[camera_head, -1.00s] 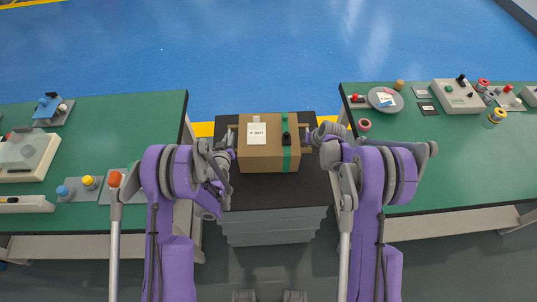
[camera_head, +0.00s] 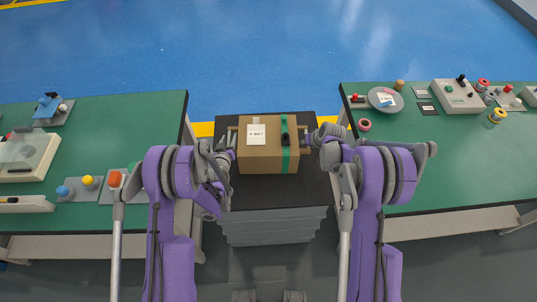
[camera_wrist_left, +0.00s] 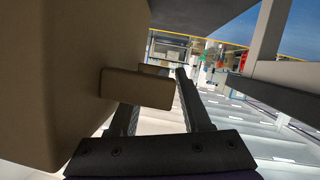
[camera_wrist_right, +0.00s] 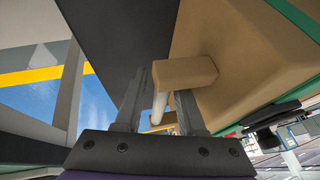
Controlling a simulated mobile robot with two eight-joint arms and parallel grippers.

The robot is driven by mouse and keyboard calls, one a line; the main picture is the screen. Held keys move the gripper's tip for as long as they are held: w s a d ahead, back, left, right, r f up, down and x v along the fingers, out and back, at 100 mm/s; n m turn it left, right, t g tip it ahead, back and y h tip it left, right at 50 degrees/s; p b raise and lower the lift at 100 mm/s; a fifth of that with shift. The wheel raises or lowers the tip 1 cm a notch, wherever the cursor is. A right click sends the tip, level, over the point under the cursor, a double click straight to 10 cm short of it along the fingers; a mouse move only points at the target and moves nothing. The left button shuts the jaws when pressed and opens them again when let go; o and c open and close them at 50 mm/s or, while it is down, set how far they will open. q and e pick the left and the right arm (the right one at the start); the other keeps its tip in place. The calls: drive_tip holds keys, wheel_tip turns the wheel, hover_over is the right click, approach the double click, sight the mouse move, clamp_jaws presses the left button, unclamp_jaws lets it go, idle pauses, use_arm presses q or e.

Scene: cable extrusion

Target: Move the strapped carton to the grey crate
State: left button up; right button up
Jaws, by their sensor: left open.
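The strapped carton (camera_head: 268,150) is a brown box with a green strap, a white label and a black buckle on top. It sits level on the black top (camera_head: 275,196) of a grey, ribbed stand between the benches. My left gripper (camera_head: 232,153) is at its left side; in the left wrist view its open fingers are beside a brown side handle (camera_wrist_left: 140,88). My right gripper (camera_head: 309,144) is at its right side; in the right wrist view its fingers stand apart near the other handle (camera_wrist_right: 185,72). Finger contact cannot be made out. I cannot identify a separate grey crate.
A green bench (camera_head: 120,118) stands on the left, holding devices and coloured buttons. Another green bench (camera_head: 425,160) on the right holds spools, a round plate (camera_head: 385,99) and a control box (camera_head: 459,97). Blue floor (camera_head: 265,50) lies open beyond the stand.

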drive_tip(key=v, duration=0.7)
drive_tip(key=shift+s+r, duration=0.2)
drive_tip(key=shift+r, duration=0.15)
drive_tip(key=shift+d, duration=0.1)
use_arm(q)
drive_tip(key=a+p, duration=0.2)
drive_tip(key=a, duration=0.4)
use_arm(e)
drive_tip(key=r, duration=0.1)
drive_tip(key=w+r, duration=0.1)
drive_tip(key=r, duration=0.2)
drive_tip(key=shift+w+r, duration=0.1)
drive_tip(key=shift+w, duration=0.3)
use_arm(q)
drive_tip(key=shift+s+r, duration=0.1)
